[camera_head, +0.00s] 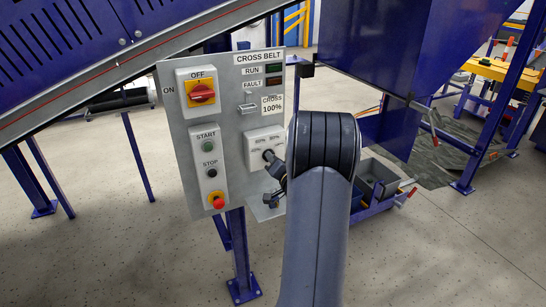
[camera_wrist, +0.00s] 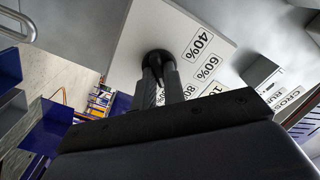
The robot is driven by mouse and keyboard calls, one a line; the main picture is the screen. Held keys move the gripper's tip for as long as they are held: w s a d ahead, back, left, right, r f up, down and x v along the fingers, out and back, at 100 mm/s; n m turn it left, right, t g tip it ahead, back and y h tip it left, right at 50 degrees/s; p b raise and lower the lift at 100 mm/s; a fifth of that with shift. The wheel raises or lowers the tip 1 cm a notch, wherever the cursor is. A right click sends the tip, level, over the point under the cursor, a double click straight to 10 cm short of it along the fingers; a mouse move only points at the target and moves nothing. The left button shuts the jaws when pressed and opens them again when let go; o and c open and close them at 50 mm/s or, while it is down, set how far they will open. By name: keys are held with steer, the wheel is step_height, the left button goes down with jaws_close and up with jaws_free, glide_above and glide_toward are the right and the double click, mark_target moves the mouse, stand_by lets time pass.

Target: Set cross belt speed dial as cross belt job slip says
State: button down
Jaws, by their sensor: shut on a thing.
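The cross belt speed dial is a black knob (camera_head: 268,155) on a white plate (camera_head: 264,137) at the lower right of the grey CROSS BELT panel. The job slip (camera_head: 272,104) above it reads "CROSS 100%". My gripper (camera_head: 272,165) is at the dial, partly hidden by my arm in the head view. In the wrist view the knob (camera_wrist: 157,56) sits between the fingertips of my gripper (camera_wrist: 159,68), which is shut on it. Labels 40% (camera_wrist: 201,45), 60% and 80% show beside it; the 100% label is partly hidden by my gripper. I cannot tell which mark the knob points to.
The panel (camera_head: 230,90) also carries a red-yellow ON/OFF switch (camera_head: 202,93), START (camera_head: 207,145) and STOP (camera_head: 211,172) buttons, a red emergency button (camera_head: 218,201), and RUN and FAULT lamps. A sloping conveyor passes above left. A blue chute stands at right.

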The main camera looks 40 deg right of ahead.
steer(key=shift+m+p, duration=0.35)
steer(key=shift+m, duration=1.15)
steer(key=c, duration=1.5)
jaws_free()
steer(key=shift+s, duration=0.15)
steer(key=b+v, duration=0.1)
steer(key=v, duration=0.9)
steer(key=shift+s, duration=0.3)
